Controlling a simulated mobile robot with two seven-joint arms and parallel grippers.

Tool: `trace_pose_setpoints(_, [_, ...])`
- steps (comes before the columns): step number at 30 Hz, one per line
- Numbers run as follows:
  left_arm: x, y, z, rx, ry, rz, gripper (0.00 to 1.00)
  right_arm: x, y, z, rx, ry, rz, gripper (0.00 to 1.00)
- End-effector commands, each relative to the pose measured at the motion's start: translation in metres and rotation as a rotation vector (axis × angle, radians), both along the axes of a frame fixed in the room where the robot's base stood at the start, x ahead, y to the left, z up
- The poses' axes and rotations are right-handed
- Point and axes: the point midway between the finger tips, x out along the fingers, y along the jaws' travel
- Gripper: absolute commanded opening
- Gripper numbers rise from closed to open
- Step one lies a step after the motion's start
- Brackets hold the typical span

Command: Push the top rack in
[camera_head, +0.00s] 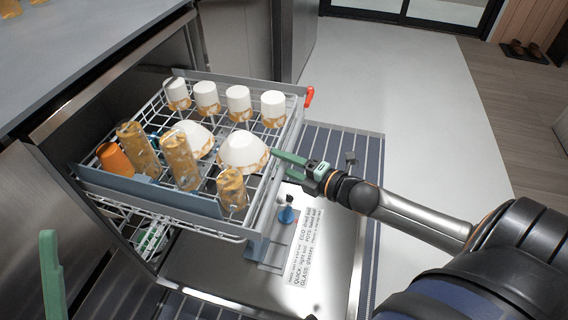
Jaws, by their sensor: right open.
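The top rack (165,205) of the dishwasher is pulled out over the lowered door (335,262). It holds white cups, white bowls (243,152), patterned amber glasses (181,162) and an orange cup (115,159). My right gripper (290,160) has green fingers and is at the right side of the rack, near its front edge; I cannot tell if it touches. It holds nothing that I can see. My left gripper shows only as a green finger (50,275) at the lower left edge, away from the rack.
A countertop (80,35) runs above the dishwasher at the upper left. A striped runner (335,145) lies on the floor beyond the open door. A printed label (305,248) is on the door. The pale floor (420,90) at the right is clear.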

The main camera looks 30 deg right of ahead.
Motion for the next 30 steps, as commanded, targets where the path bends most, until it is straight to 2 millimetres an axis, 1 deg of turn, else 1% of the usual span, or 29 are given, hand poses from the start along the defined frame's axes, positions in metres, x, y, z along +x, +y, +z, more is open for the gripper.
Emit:
trace_pose_setpoints(8, [0.0001,0.0,-0.0002,0.0,0.001,0.0,1.0,0.0012,0.0004,0.0,0.0,0.0,0.0,0.53])
trace_pose_setpoints(11, [0.0001,-0.0001,-0.0003,0.0,0.001,0.0,1.0,0.001,0.0004,0.0,0.0,0.0,0.0,0.44])
trace_pose_setpoints(21, [0.0,-0.0002,-0.0003,0.0,0.0,-0.001,1.0,0.0009,0.0005,0.0,0.0,0.0,0.0,0.06])
trace_pose_setpoints(23, [0.0,-0.0003,-0.0003,0.0,0.0,-0.001,1.0,0.0009,0.0005,-0.0001,0.0,0.0,0.0,0.0])
trace_pose_setpoints(30, [0.0,-0.0003,-0.0003,0.0,0.0,-0.001,1.0,0.0009,0.0006,-0.0001,0.001,0.0,0.0,0.0])
